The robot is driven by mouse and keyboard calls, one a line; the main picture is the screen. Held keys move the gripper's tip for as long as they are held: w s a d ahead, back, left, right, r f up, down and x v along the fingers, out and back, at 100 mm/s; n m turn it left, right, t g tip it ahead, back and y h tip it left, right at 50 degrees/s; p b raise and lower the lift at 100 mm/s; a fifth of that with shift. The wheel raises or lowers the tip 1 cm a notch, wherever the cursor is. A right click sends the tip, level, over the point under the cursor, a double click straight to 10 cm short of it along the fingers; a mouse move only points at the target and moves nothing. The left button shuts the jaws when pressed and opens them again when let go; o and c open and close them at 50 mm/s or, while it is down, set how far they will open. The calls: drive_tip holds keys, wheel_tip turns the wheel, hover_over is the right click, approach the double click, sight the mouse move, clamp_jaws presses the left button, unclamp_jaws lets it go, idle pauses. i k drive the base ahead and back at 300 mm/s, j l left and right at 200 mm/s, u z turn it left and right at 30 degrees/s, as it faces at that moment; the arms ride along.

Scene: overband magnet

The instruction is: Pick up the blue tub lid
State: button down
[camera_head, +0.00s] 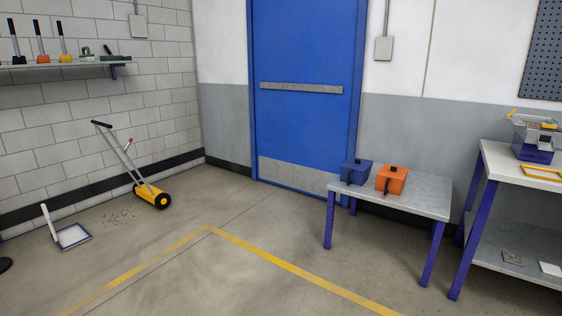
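A small grey table (430,197) with blue legs stands by the blue door. A blue tub (352,175) sits at its left end, with a black handle on the side facing me. A blue lid (358,163) with a black knob appears to lie on top of the tub, though the seam is too small to make out. An orange tub (391,180) with a black knob and handle stands close to its right. My gripper is not in view.
A taller bench (515,165) at the right holds a blue and grey device (534,140) and a yellow frame (542,173). A yellow wheeled sweeper (151,196) and a white tray (73,236) are on the floor at the left. The floor before the table is clear, with yellow lines.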

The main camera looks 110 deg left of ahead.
sight(354, 163)
drive_tip(key=u, duration=2.9)
drive_tip(key=i, duration=0.95)
drive_tip(key=i+l, duration=0.15)
drive_tip(key=i, duration=1.75)
drive_tip(key=i+l+u, duration=0.1)
drive_tip(key=i, duration=0.85)
